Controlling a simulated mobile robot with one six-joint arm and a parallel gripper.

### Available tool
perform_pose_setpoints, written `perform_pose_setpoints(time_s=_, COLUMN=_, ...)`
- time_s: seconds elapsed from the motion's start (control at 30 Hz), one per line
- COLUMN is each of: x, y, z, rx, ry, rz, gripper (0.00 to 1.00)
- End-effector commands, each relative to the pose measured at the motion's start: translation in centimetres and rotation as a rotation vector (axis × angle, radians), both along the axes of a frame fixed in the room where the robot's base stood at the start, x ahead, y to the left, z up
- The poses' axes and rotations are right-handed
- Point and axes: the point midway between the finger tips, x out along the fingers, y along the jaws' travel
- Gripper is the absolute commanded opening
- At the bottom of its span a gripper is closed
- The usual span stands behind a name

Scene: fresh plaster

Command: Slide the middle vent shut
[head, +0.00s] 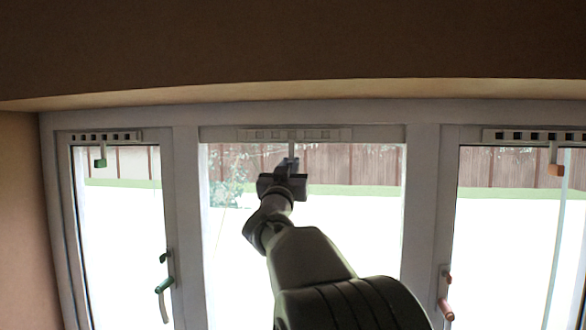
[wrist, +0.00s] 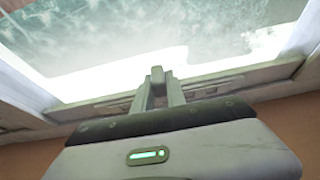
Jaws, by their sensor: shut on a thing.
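The middle vent (head: 252,134) is a pale slotted strip at the top of the middle window. Its slots look light grey, with none of the dark openings of the side vents. A thin stem hangs from it to my gripper (head: 290,163). In the wrist view, the two fingers of my gripper (wrist: 157,88) are closed around the vent's small grey tab (wrist: 157,74). The vent strip (wrist: 225,85) runs behind the fingers. My gripper hides most of the tab in the head view.
The left vent (head: 121,136) shows dark slots and has a green tab (head: 100,163). The right vent (head: 512,135) also shows dark slots, with an orange tab (head: 556,170). A wall overhangs above.

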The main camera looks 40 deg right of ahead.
Motion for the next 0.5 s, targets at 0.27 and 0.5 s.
perform_pose_setpoints(time_s=0.27, x=-0.07, y=-0.06, z=0.11, rx=0.001, ry=-0.003, rz=-0.001, gripper=0.38)
perform_pose_setpoints(time_s=0.5, x=-0.25, y=0.12, z=-0.12, rx=0.001, ry=-0.003, rz=-0.001, gripper=0.38)
